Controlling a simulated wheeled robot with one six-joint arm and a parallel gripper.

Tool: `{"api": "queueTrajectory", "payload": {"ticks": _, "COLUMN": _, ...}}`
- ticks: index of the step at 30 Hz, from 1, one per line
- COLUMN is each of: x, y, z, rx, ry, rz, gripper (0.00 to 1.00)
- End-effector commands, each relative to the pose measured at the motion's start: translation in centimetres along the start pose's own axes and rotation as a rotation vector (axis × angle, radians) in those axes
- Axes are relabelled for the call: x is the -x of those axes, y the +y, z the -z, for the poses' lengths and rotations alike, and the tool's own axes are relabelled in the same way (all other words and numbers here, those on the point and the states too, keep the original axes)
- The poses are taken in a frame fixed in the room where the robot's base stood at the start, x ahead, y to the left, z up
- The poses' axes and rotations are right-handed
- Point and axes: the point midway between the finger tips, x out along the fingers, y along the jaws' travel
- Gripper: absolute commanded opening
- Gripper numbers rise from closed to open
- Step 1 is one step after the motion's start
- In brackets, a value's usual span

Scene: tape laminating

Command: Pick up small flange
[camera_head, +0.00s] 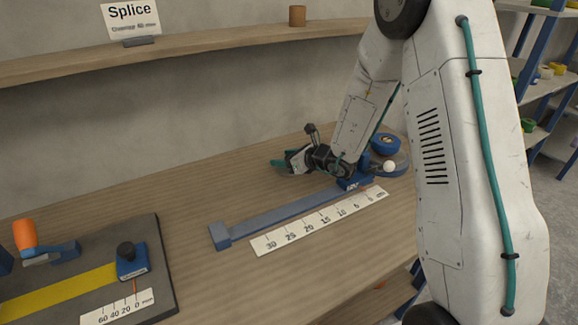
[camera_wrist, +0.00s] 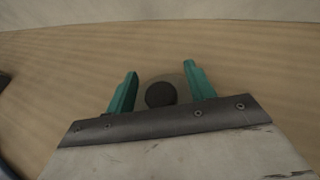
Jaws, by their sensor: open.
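My gripper (camera_head: 283,163) is low over the back of the wooden table in the head view, left of a blue tape roll. In the wrist view its two teal fingers (camera_wrist: 160,70) are open. A dark round thing (camera_wrist: 160,94) with a paler grey-brown rim sits between the fingers, close to the gripper's base. It may be the small flange, but I cannot tell for sure, nor whether the fingers touch it. In the head view no flange can be made out near the gripper.
A blue tape roll (camera_head: 385,143) is right of my gripper. A blue rail (camera_head: 275,215) and white ruler (camera_head: 320,221) lie in front. A dark mat (camera_head: 165,280) with yellow tape (camera_head: 60,295) and a black-knobbed blue block (camera_head: 131,262) is at front left. A shelf (camera_head: 200,43) runs along the wall.

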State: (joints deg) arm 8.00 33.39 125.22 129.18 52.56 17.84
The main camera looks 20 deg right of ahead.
Motion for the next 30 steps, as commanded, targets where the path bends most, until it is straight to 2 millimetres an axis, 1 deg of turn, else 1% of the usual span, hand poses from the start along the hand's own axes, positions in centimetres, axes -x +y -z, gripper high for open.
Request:
{"api": "queueTrajectory", "payload": {"ticks": 5, "x": 0.0, "y": -0.1, "z": 0.0, "rx": 0.000, "ry": 0.000, "rz": 0.001, "gripper": 0.54}}
{"api": "queueTrajectory", "payload": {"ticks": 6, "x": 0.0, "y": -0.1, "z": 0.0, "rx": 0.000, "ry": 0.000, "rz": 0.001, "gripper": 0.43}}
{"api": "queueTrajectory", "payload": {"ticks": 8, "x": 0.0, "y": -0.1, "z": 0.0, "rx": 0.000, "ry": 0.000, "rz": 0.001, "gripper": 0.26}}
{"api": "queueTrajectory", "payload": {"ticks": 9, "x": 0.0, "y": -0.1, "z": 0.0, "rx": 0.000, "ry": 0.000, "rz": 0.001, "gripper": 0.15}}
{"api": "queueTrajectory", "payload": {"ticks": 10, "x": 0.0, "y": 0.0, "z": 0.0, "rx": 0.000, "ry": 0.000, "rz": 0.001, "gripper": 0.06}}
{"api": "queueTrajectory", "payload": {"ticks": 11, "x": 0.0, "y": -0.1, "z": 0.0, "rx": 0.000, "ry": 0.000, "rz": 0.001, "gripper": 0.01}}
{"api": "queueTrajectory", "payload": {"ticks": 20, "x": 0.1, "y": -0.1, "z": -0.3, "rx": 0.001, "ry": -0.002, "rz": 0.001, "gripper": 0.01}}
{"api": "queueTrajectory", "payload": {"ticks": 23, "x": 0.6, "y": -0.1, "z": -1.4, "rx": 0.003, "ry": -0.003, "rz": 0.002, "gripper": 0.01}}
{"api": "queueTrajectory", "payload": {"ticks": 30, "x": 2.4, "y": -0.1, "z": -6.0, "rx": 0.005, "ry": -0.005, "rz": 0.002, "gripper": 0.01}}
